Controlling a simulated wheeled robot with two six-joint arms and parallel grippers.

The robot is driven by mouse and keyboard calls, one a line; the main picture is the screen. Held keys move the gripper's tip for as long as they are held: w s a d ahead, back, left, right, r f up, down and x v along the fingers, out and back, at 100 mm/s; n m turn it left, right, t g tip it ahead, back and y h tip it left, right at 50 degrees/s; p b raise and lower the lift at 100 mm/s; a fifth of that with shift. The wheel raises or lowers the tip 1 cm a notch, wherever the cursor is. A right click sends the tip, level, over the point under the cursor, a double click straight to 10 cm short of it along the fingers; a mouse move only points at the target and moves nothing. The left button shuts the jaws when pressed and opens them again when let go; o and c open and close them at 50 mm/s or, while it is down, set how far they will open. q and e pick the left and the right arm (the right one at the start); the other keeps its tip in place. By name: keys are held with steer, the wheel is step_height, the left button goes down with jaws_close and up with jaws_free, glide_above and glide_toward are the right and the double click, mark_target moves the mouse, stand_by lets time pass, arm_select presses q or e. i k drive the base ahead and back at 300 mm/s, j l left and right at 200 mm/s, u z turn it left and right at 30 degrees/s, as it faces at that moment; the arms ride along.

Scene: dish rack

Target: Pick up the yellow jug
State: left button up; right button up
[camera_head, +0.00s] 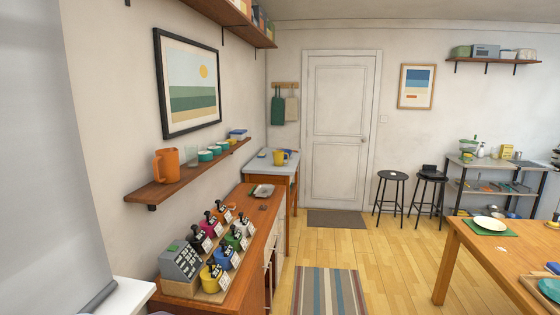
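A yellow jug (279,158) stands on the grey-topped side table (262,164) in the far left corner, beyond the wooden counter. It looks small from here, and a blue item (288,152) is close by it. I cannot tell which way its handle points. Neither of my grippers is in view.
An orange jug (166,166) is on the wall shelf. A striped rug (330,292) lies on open floor. A wooden table (480,262) stands at right, two stools further back.

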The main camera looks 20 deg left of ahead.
mark_target(278, 155)
steer(key=i+z, duration=0.15)
steer(key=i, duration=1.5)
steer(key=i+l+u, duration=0.1)
steer(key=i+u, duration=0.15)
steer(key=i, duration=0.35)
steer(key=i+l+u, duration=0.2)
steer(key=i, duration=0.4)
steer(key=i+l+u, duration=0.25)
steer(key=i, duration=0.3)
steer(key=i+l+u, duration=0.2)
steer(key=i+l, duration=0.3)
steer(key=i+l+u, duration=0.45)
steer(key=i+l, duration=0.15)
